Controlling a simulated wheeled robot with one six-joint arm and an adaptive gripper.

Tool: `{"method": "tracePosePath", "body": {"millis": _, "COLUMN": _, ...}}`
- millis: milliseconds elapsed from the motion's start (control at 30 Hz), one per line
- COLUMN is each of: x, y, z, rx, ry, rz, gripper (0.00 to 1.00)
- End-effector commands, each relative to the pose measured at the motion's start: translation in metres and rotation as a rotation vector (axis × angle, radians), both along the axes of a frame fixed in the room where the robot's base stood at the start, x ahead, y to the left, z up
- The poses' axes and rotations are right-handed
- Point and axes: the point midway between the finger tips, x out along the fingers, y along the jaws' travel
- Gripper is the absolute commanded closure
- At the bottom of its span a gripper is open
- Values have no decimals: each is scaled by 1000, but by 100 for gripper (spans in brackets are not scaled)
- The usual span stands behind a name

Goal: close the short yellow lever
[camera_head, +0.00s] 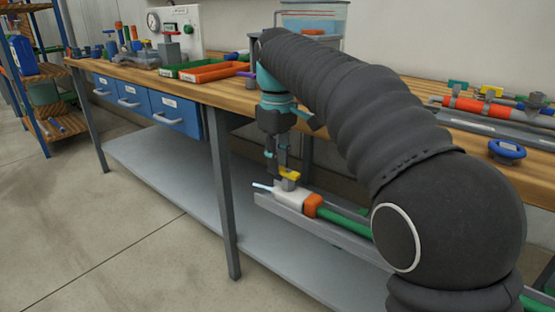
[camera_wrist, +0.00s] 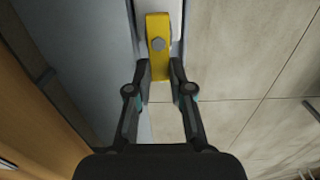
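The short yellow lever (camera_head: 289,173) sits on top of a white valve body (camera_head: 290,197), on a grey rail below bench height. In the wrist view the yellow lever (camera_wrist: 158,45) points down the picture toward my gripper, with a round grey bolt head on it. My gripper (camera_head: 277,172) points down just left of the lever in the head view. In the wrist view my gripper (camera_wrist: 160,76) has its fingers apart, one on each side of the lever's near end. I cannot tell whether they touch it.
An orange collar (camera_head: 313,205) and green pipe (camera_head: 345,222) run right from the valve. The wooden bench (camera_head: 215,92) is behind, with a blue handwheel (camera_head: 507,150) and another yellow lever (camera_head: 491,91). A bench leg (camera_head: 222,195) stands left of my gripper. Floor at left is clear.

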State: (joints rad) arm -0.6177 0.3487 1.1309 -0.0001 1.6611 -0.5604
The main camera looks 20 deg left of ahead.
Motion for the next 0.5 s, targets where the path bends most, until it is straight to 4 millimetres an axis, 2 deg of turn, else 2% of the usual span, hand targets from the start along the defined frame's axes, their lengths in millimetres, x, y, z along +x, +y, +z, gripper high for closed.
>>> {"method": "tracePosePath", "body": {"millis": 267, "x": -1, "y": 0, "z": 1, "rx": -1, "ry": 1, "rz": 22, "gripper": 100}}
{"method": "tracePosePath", "body": {"millis": 500, "x": -4, "y": 1, "z": 3, "rx": -1, "ry": 3, "rz": 133, "gripper": 100}}
